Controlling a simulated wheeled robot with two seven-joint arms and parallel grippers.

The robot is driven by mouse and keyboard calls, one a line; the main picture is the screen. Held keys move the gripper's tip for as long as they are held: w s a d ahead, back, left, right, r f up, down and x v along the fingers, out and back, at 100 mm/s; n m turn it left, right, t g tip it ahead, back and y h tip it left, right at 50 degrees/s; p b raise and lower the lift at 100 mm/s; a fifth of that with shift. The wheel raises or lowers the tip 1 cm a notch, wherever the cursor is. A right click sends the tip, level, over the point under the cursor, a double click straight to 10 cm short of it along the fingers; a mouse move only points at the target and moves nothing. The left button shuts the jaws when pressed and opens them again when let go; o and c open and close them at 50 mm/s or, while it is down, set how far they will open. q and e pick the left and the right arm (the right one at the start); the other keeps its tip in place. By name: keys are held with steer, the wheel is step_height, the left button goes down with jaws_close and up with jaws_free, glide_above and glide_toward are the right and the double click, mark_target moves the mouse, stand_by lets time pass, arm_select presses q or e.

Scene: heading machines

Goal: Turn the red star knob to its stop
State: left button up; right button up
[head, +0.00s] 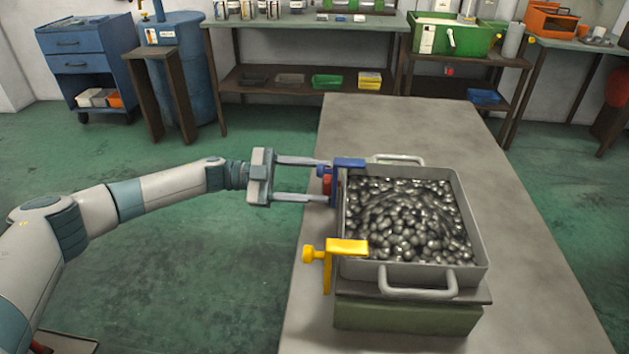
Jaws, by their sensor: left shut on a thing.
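The red star knob (328,185) shows as a small red patch at the left side of the blue clamp (349,163). The clamp sits on the left rim of a grey metal tray (481,252), near its far corner. My left gripper (331,181) comes in from the left, its two long fingers on the far and near sides of the knob, shut on it. The fingers and clamp hide most of the knob, so its star shape and turn angle cannot be read. My right gripper is not in view.
The tray holds many shiny metal balls and rests on a green block (405,317) on a grey table (400,120). A yellow clamp (346,247) with a yellow knob grips the tray's near left corner. The table's far part is clear.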

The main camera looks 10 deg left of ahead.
arm_select(q)
steer(key=o, duration=1.1)
steer(key=shift+c, duration=0.2)
steer(key=shift+a, duration=0.45)
steer(key=a+b, duration=0.3)
steer(key=a, duration=1.3)
steer(key=shift+a, duration=0.3)
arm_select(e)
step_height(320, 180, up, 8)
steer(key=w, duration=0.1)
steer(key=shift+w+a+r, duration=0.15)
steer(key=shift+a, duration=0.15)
